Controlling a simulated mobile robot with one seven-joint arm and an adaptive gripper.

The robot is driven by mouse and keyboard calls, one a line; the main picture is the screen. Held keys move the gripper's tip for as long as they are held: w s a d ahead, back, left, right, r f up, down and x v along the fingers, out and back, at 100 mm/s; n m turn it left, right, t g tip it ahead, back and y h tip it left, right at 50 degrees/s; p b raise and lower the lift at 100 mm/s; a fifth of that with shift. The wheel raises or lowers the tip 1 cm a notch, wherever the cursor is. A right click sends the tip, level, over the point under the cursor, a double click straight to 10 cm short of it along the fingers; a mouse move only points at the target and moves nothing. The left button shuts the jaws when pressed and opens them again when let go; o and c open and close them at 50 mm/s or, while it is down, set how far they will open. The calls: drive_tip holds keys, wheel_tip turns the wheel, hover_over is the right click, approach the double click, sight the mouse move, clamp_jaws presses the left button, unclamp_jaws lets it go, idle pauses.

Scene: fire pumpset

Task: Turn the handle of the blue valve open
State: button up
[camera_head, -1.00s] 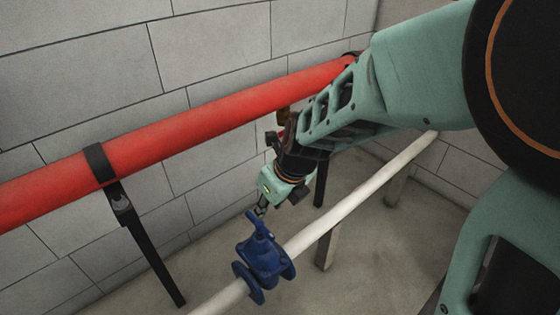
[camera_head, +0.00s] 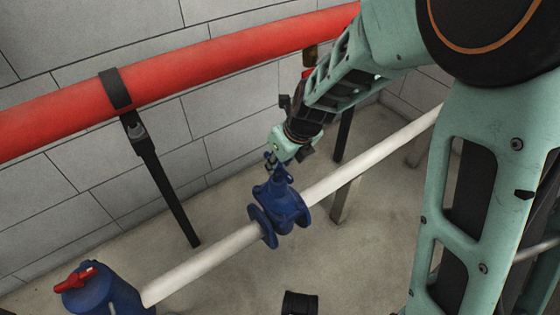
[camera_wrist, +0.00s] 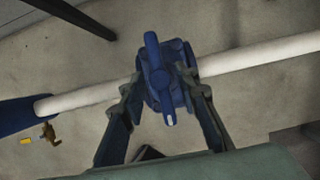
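The blue valve (camera_head: 281,208) sits on a white horizontal pipe in the middle of the head view. In the wrist view its body (camera_wrist: 178,85) lies below me, and its blue handle (camera_wrist: 153,52) runs roughly up and down the picture. My gripper (camera_wrist: 163,93) is open, with one finger left and one right of the valve and its handle. In the head view my gripper (camera_head: 273,165) points down at the top of the valve, close to the handle. I cannot tell whether a finger touches it.
The white pipe (camera_head: 205,252) runs past the valve on both sides. A thick red pipe (camera_head: 215,62) runs above it along the block wall, with a black support leg (camera_head: 167,190). A blue fitting with a red handle (camera_head: 82,285) stands at lower left.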

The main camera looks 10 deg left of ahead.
drive_tip(key=shift+c, duration=0.6)
clamp_jaws()
